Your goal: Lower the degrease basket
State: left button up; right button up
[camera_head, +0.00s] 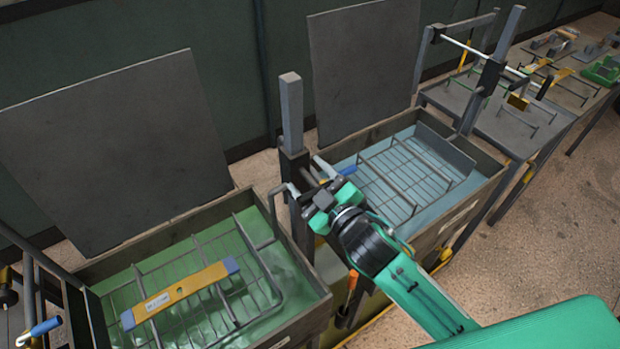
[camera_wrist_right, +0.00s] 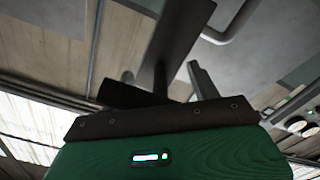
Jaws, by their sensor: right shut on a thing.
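The left tank (camera_head: 309,318) holds green liquid. A wire basket (camera_head: 213,262) sits in it, with a yellow bar with blue-grey ends (camera_head: 180,291) lying across. The right tank (camera_head: 478,190) holds pale blue liquid and another wire basket (camera_head: 398,180). No readable label shows which basket is the degrease one. My right gripper (camera_head: 318,194) is at the upright post (camera_head: 292,112) between the tanks, shut on a dark bar or lever there, mostly hidden by the jaws. A dark bar (camera_wrist_right: 168,45) rises from it in the right wrist view. My left gripper is not in view.
A blue handle (camera_head: 347,171) shows just beyond my right gripper, and another blue handle (camera_head: 40,331) is at bottom left. Grey panels (camera_head: 115,150) stand behind the tanks. A bench (camera_head: 500,122) with racks stands at top right. The right floor is clear.

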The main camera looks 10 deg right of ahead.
notch_tip(320, 180, down, 15)
jog(key=b, duration=0.8)
jog(key=shift+a, duration=0.1)
jog(key=shift+s+f+b, duration=0.1)
jog(key=shift+f+b, duration=0.55)
jog(key=shift+f, duration=0.35)
jog(key=o, duration=1.2)
jog(key=shift+a, duration=0.1)
jog(key=shift+o, duration=0.2)
jog(key=shift+d, duration=0.2)
